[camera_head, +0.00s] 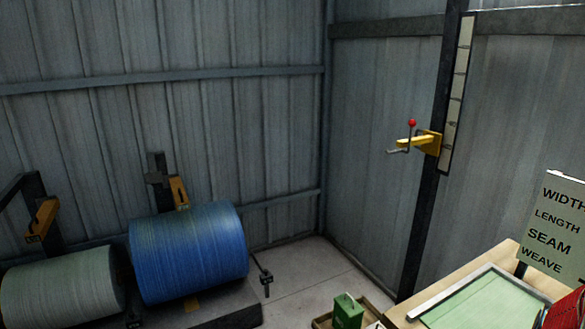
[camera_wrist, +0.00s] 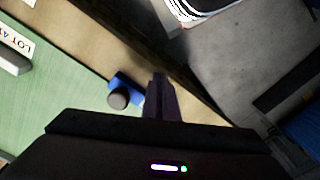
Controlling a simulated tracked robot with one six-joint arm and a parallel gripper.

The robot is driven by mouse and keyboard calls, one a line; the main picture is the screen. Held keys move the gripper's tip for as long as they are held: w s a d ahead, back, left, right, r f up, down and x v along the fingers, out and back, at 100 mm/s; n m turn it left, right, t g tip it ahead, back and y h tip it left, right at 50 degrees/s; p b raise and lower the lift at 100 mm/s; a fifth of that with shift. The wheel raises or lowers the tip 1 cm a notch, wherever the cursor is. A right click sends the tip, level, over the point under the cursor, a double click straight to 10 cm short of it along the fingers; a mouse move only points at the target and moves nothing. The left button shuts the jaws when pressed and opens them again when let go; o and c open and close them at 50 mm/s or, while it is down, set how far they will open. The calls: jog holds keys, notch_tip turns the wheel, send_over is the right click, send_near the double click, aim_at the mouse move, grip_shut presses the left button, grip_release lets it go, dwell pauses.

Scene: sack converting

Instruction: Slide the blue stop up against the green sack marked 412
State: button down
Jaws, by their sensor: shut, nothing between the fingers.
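In the wrist view a small blue block with a round dark knob, which looks like the blue stop (camera_wrist: 126,84), sits at the edge of a green surface (camera_wrist: 60,85), beside a pale wooden strip. My gripper (camera_wrist: 158,78) is shut and empty, its fingers just right of the blue block; I cannot tell whether they touch it. I see no mark 412 in either view. I cannot tell whether the green surface is a mat or a sack. My gripper is not in the head view.
A wooden table (camera_head: 404,312) with a framed green panel (camera_head: 480,307) stands at lower right, beside a sign (camera_head: 556,226). A crate (camera_head: 322,321) holds a green box (camera_head: 348,311). Blue (camera_head: 190,252) and grey-green (camera_head: 62,290) rolls stand left. A white label (camera_wrist: 15,40) lies on the green surface.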

jog(key=shift+r, duration=0.15)
notch_tip(320, 180, up, 8)
dwell(1.1)
jog(key=a+r+n+t, duration=0.2)
jog(key=a+r, duration=0.1)
jog(key=a, duration=0.7)
jog(key=w+a+r+n+t, duration=0.1)
jog(key=a+r+n, duration=0.2)
jog(key=a, duration=0.7)
jog(key=w+a+r+n+t, duration=0.1)
jog(key=a+r, duration=0.4)
jog(key=a, duration=0.5)
jog(key=shift+w+a+n+t, duration=0.25)
jog(key=shift+a+n+t, duration=0.1)
jog(key=shift+n+t, duration=0.4)
jog(key=shift+r, duration=0.1)
